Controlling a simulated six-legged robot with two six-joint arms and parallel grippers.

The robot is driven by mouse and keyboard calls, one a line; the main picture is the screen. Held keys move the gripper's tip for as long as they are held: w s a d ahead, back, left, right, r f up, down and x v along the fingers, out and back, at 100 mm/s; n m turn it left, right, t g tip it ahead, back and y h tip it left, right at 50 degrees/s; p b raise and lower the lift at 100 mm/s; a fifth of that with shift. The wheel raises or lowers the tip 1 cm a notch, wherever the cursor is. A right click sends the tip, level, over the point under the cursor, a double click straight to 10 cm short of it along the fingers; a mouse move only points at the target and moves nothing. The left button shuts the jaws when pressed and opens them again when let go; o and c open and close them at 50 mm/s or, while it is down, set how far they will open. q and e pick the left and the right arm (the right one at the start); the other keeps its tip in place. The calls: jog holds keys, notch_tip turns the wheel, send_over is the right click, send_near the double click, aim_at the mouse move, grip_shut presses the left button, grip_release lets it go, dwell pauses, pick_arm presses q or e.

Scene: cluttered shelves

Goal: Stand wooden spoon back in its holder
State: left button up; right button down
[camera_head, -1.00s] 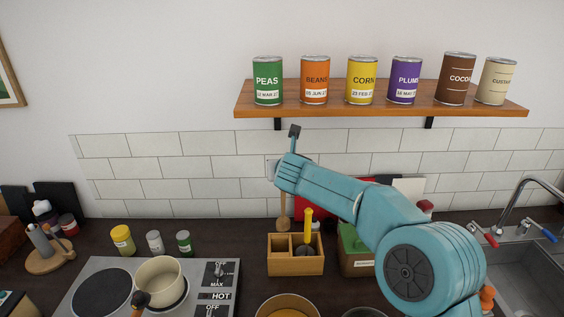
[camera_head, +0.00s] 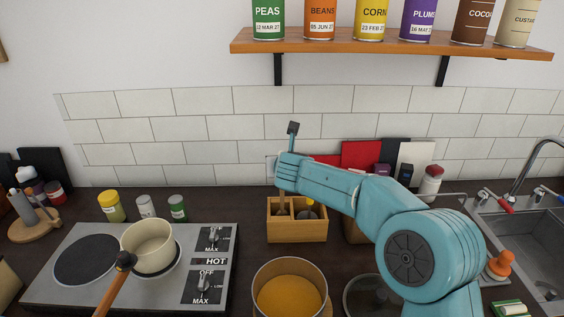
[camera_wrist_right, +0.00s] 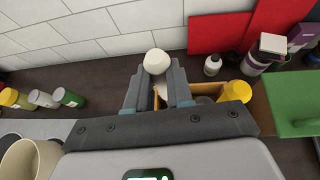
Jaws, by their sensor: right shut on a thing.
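The wooden holder (camera_head: 297,233), an open box with compartments, stands on the dark counter below the tiled wall. The wooden spoon (camera_head: 283,203) is upright at the holder's left compartment, and its lower end is hidden behind the front wall. My right gripper (camera_wrist_right: 157,80) is shut on the spoon. A pale rounded end (camera_wrist_right: 157,62) shows between the fingertips in the right wrist view. In the head view my right arm hides the fingers and the spoon's upper part. A yellow-handled utensil (camera_wrist_right: 236,91) stands in the compartment to the right. My left gripper is out of view.
A stove (camera_head: 135,268) with a cream saucepan (camera_head: 150,245) is at the left. An orange-filled pot (camera_head: 290,290) stands in front of the holder. A green object (camera_wrist_right: 296,105) stands right of the holder. A shelf of cans (camera_head: 390,46) is above.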

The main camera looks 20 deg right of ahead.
jog(key=shift+w+a+f+b, duration=0.2)
jog(key=shift+w+f+b, duration=0.15)
jog(key=shift+f, duration=0.3)
jog(key=c, duration=1.1)
grip_release()
jog(key=shift+s, duration=0.15)
jog(key=shift+o, duration=0.9)
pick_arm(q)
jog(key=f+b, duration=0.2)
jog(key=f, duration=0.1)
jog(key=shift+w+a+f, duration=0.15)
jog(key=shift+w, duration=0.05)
pick_arm(e)
jog(key=v, duration=1.6)
